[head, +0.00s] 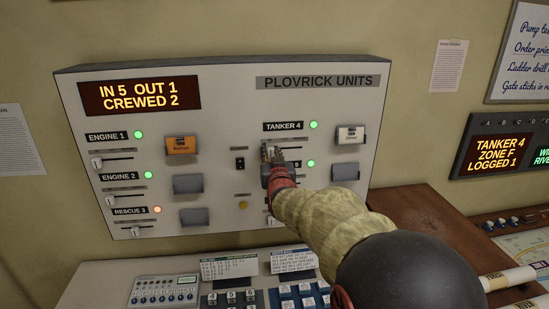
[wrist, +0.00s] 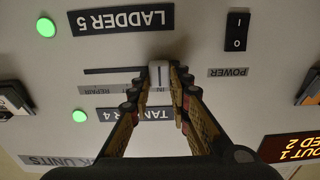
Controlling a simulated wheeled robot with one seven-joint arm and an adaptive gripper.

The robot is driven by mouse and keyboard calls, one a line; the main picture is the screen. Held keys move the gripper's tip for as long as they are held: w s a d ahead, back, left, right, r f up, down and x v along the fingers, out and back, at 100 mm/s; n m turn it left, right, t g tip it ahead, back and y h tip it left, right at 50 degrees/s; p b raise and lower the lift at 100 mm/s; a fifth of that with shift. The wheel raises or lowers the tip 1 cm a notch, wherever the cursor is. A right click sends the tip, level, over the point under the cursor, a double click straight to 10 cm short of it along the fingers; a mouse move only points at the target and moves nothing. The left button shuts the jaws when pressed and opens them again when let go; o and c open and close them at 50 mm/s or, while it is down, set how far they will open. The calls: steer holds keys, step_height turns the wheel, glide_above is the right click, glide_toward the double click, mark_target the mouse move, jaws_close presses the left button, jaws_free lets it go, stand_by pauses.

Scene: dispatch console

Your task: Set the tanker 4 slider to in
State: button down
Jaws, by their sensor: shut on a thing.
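The tanker 4 slider has a pale knob (wrist: 158,75) on a dark slot (wrist: 112,71) in the wrist view, which shows the panel upside down. The knob sits at the slot's right end there, beside the word IN; REPAIR is printed farther left. My gripper (wrist: 159,78) is shut on the knob, a finger on each side. In the head view my gripper (head: 271,158) covers most of the knob, below the TANKER 4 label (head: 283,126). The tanker 4 light (head: 313,125) is green.
The ladder 5 row lies just below, its light (head: 311,163) green and its slider partly hidden by my arm. A power rocker switch (head: 240,164) is left of my gripper. The panel display (head: 139,96) reads IN 5 OUT 1 CREWED 2. A desk with keypads (head: 165,290) lies below.

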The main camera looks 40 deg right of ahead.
steer(key=shift+a, duration=0.1)
steer(key=c, duration=1.6)
jaws_free()
steer(key=shift+w+a, duration=0.1)
steer(key=shift+w, duration=0.05)
steer(key=shift+c, duration=0.2)
steer(key=v, duration=1.2)
